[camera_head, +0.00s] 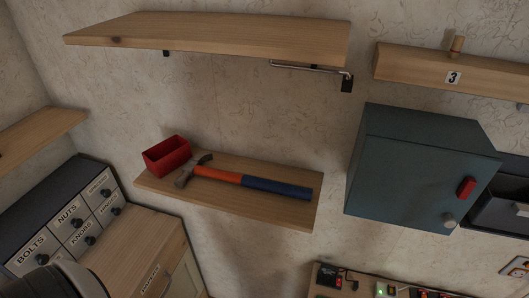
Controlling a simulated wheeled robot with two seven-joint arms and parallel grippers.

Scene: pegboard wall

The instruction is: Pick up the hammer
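The hammer (245,181) lies on its side on the lower wooden shelf (225,206) in the head view. Its dark metal head (190,171) is at the left. Its handle runs right, orange-red near the head and blue at the far end, close to the shelf's right edge. Neither of my grippers shows in this view. A white and dark rounded part at the bottom left corner looks like part of my arm. Nothing covers the hammer.
A small red open box (167,156) stands beside the hammer head. A wooden shelf (210,35) hangs above. A blue-grey cabinet (405,165) is to the right. Labelled drawers (72,228) stand lower left. Several small items lie on a surface at the bottom right.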

